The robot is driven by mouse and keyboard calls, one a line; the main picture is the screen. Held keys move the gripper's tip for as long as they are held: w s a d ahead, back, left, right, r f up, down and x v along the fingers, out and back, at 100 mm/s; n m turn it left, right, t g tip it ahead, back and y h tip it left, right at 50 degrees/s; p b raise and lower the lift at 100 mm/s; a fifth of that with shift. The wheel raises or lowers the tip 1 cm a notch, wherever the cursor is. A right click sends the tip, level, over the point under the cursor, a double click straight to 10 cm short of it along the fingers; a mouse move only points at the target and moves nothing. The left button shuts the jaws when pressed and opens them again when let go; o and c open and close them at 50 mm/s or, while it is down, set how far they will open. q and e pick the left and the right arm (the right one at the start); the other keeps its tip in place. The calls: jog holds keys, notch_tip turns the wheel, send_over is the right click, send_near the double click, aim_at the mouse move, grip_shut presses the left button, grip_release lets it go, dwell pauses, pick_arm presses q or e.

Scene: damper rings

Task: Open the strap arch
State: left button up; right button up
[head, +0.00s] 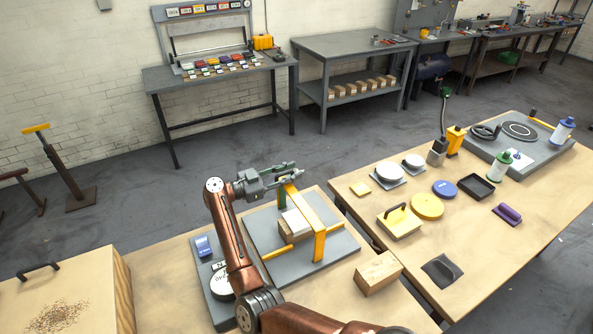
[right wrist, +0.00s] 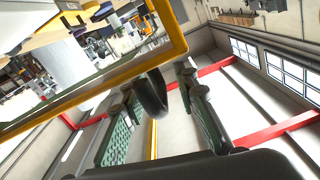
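The yellow strap arch (head: 319,243) stands upright on a grey base plate (head: 345,247), over a white block (head: 296,221) set on wood. My right gripper (head: 291,172) is at the arch's far upper end, reaching in from the left. In the right wrist view the arch's yellow bar (right wrist: 95,86) crosses the left side. A rounded black knob (right wrist: 153,92) shows beside this bar, between my two green-padded fingers (right wrist: 160,120). The fingers are apart, and I see no contact with the knob. My left gripper is not in view.
A wooden block (head: 378,274) lies right of the plate. A grey tray (head: 217,306) with a white round gauge (head: 221,284) is at the left. The right table holds a yellow disc (head: 427,206), a black tray (head: 476,187) and bottles. Floor shows between the tables.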

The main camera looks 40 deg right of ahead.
jog(key=shift+x, duration=1.3)
jog(key=shift+c, duration=0.4)
grip_shut()
jog(key=shift+r, duration=0.1)
